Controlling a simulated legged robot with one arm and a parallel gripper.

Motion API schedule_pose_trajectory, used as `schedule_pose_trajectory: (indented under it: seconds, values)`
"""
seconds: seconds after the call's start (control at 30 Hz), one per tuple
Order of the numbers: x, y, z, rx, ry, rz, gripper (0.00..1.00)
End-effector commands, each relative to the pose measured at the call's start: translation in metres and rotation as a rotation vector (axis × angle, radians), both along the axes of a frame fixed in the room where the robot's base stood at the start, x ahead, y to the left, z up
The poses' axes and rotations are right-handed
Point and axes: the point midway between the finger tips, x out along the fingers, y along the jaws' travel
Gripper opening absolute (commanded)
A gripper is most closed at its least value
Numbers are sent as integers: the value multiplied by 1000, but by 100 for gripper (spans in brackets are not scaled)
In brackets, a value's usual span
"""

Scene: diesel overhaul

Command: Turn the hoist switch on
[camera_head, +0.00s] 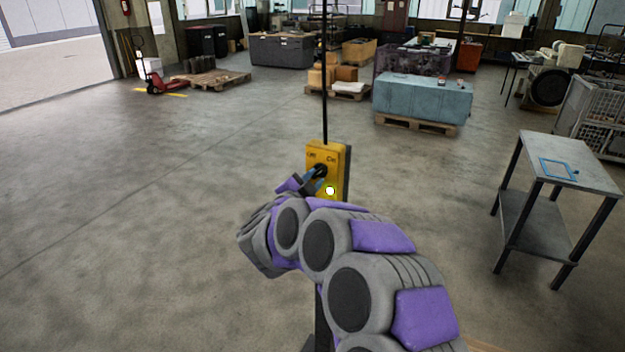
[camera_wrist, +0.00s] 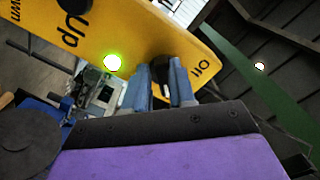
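The yellow hoist control box (camera_head: 340,155) hangs on a thin black cable in the middle of the head view. Its face carries small labels left and right above a black switch knob (camera_head: 320,170). A lamp (camera_head: 330,190) on it glows yellow-green; it also glows in the wrist view (camera_wrist: 112,63). My gripper (camera_head: 313,178) is at the knob. In the wrist view its two blue-grey fingers (camera_wrist: 162,85) stand apart, one on each side of the dark knob (camera_wrist: 168,66). Whether they press on it is unclear. The knob's pointing direction is partly hidden.
A grey metal table (camera_head: 590,170) with a blue frame stands at the right. A blue covered block (camera_head: 422,97) on a pallet is further back. A red pallet jack (camera_head: 155,83) stands far left. The floor at left is clear. An "Up" button (camera_wrist: 75,5) is near the fingers.

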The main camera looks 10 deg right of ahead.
Motion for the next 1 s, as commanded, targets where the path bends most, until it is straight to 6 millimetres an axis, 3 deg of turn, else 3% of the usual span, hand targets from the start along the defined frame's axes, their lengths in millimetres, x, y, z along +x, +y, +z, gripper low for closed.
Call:
schedule_pose_trajectory:
  seconds: [0.17, 0.57, 1.0]
  values:
    - [-1, 0, 3, -2, -6, -1, 42]
    - [-10, 6, 5, -2, -10, -1, 43]
    - [-83, 63, 4, -2, -5, 6, 43]
